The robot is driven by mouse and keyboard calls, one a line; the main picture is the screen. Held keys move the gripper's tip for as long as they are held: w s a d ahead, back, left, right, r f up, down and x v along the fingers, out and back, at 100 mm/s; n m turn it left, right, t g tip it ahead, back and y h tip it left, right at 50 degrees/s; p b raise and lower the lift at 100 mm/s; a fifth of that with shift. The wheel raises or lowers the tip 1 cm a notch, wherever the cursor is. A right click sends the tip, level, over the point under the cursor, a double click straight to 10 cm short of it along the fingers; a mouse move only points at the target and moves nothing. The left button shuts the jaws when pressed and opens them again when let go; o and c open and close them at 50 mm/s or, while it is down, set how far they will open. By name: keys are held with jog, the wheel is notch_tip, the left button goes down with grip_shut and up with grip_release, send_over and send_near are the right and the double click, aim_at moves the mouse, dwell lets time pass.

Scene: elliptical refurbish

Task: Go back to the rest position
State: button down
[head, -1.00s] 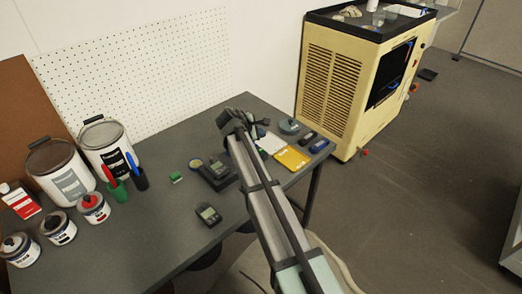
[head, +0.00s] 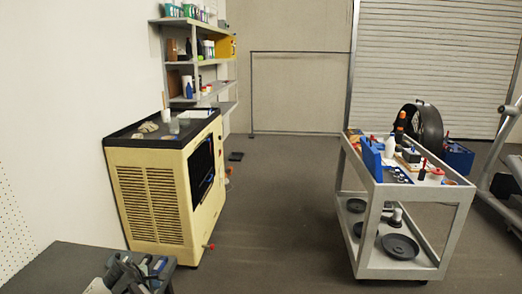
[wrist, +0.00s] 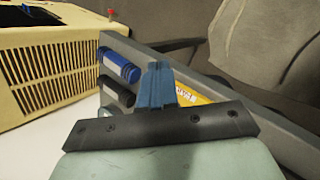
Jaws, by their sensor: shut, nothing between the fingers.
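My gripper (wrist: 158,82) shows in the wrist view as closed blue-grey fingers in the middle, with nothing between them. It is over or close to the dark work table (wrist: 220,105). A blue-capped item (wrist: 119,66), a black item (wrist: 115,92) and part of a yellow item (wrist: 192,96) lie on the table around the fingers. In the head view, part of my arm shows at the bottom left over the table corner (head: 75,255). The fingertips cannot be made out there.
A cream cabinet (head: 150,195) with a dark top stands behind the table. Wall shelves (head: 195,62) hold bottles and boxes. A grey two-tier cart (head: 455,195) carries tools and containers at the right.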

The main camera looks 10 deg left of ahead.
jog(key=w+d+f+m+g, duration=0.1)
jog(key=w+d+f+m, duration=0.2)
jog(key=d, duration=0.9)
jog(key=d+f+m+g+h, duration=0.15)
jog(key=d+f+m, duration=0.25)
jog(key=d, duration=0.7)
jog(key=w+d+f+m+g, duration=0.2)
jog(key=d+f+m, duration=0.15)
jog(key=d, duration=0.85)
jog(key=s+d+f+m+g+y, duration=0.1)
jog(key=s+d+f+m, duration=0.35)
jog(key=d, duration=0.85)
jog(key=s+d+f+m+g+y, duration=0.1)
jog(key=s+d+m+g+y, duration=0.1)
jog(key=s+d+m, duration=0.85)
jog(key=s+d+f+n+g, duration=0.1)
jog(key=s+f+g, duration=0.2)
jog(key=s+f, duration=0.7)
jog(key=s+d+f+n+g, duration=0.1)
jog(key=s+f+n+g, duration=0.1)
jog(key=s+f, duration=0.8)
jog(key=s+g, duration=0.1)
jog(key=s, duration=0.6)
jog(key=shift+s+g, duration=0.2)
jog(key=shift+g, duration=0.15)
